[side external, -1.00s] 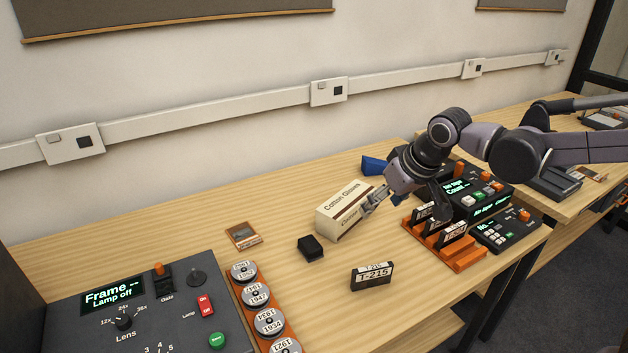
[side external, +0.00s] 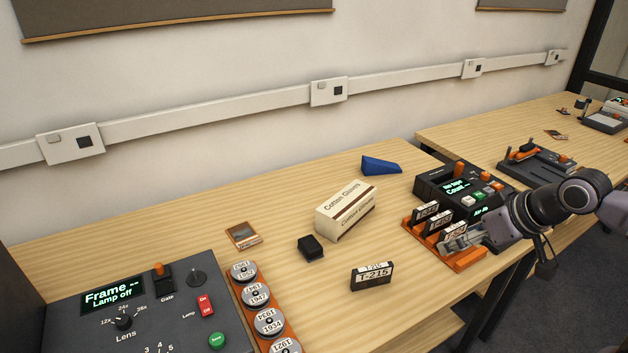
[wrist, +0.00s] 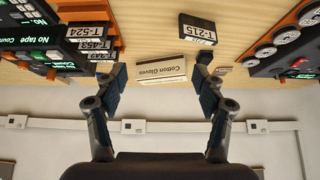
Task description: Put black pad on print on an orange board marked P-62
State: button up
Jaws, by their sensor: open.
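The black pad (side external: 311,247) lies on the light wood table, left of the Cotton Gloves box. The print on an orange board (side external: 243,235) lies flat, farther left and back; its marking is too small to read. My gripper (side external: 455,243) is open and empty, by the orange cassette rack at the right, well away from the pad and print. In the wrist view its two fingers stand apart (wrist: 162,76), with only background between them. There, the pad is hard to tell apart from the right finger.
The Cotton Gloves box (side external: 345,210) and cassette T-215 (side external: 372,276) stand between my gripper and the pad. A reel rack (side external: 238,290) and a lamp panel (side external: 180,325) are at the left. A blue wedge (side external: 381,166) lies behind. The orange cassette rack (side external: 468,262) is close to my gripper.

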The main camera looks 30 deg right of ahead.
jog(key=t, duration=0.2)
send_over(309, 241)
jog(key=s, duration=0.7)
notch_tip(309, 241, down, 10)
jog(key=shift+a+x, duration=0.15)
jog(key=shift+x, duration=1.15)
jog(key=shift+a+x, duration=0.15)
jog(key=shift+x, duration=1.15)
jog(key=shift+s+d+f+x, duration=0.1)
jog(key=shift+d+x, duration=0.05)
jog(key=shift+x, duration=1.2)
jog(key=shift+s+d+f+x, duration=0.1)
jog(key=shift+d+x, duration=0.05)
jog(key=shift+x, duration=1.2)
jog(key=shift+c, duration=0.3)
jog(key=c, duration=1.3)
